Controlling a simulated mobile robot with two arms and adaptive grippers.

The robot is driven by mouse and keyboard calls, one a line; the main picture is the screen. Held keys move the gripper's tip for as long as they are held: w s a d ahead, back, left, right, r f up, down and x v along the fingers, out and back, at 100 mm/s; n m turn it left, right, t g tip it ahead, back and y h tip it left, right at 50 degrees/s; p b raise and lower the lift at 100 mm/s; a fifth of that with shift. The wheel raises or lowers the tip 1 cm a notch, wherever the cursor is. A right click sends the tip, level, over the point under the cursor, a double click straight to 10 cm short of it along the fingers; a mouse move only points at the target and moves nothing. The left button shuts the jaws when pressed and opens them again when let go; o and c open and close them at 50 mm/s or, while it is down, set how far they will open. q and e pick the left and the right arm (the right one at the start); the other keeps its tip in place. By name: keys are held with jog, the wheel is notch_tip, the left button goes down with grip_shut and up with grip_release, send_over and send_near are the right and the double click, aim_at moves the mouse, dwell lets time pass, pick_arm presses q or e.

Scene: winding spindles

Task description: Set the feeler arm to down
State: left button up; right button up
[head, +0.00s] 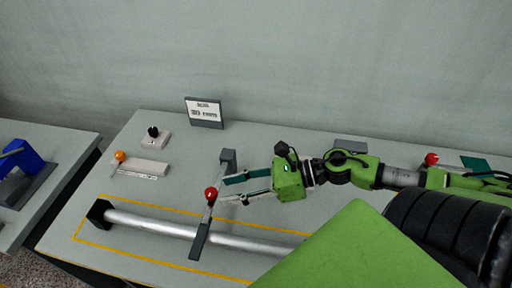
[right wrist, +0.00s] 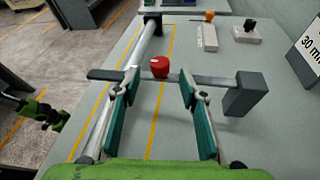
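The feeler arm (head: 201,237) is a dark grey bar with a red ball knob (head: 211,193). It runs from a grey post (head: 228,157) across the silver spindle (head: 155,224); I cannot tell whether it touches the spindle. In the right wrist view the bar (right wrist: 215,81) looks nearly level, its post (right wrist: 246,93) at the right. My right gripper (head: 225,189) is open, its fingers pointing at the knob. In the right wrist view the knob (right wrist: 160,66) shows between the fingertips, with gaps on both sides. A green and black part (right wrist: 42,115), likely my left gripper, shows at the left edge.
A sign (head: 205,112) stands at the table's back. A black-knobbed switch box (head: 155,138) and an orange-knobbed slider block (head: 142,167) sit at the left. Yellow lines frame the spindle. A blue machine (head: 27,160) stands on another table. Another red knob (head: 431,159) shows at the right.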

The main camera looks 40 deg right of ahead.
jog(key=shift+v, duration=2.95)
jog(key=shift+f, duration=0.1)
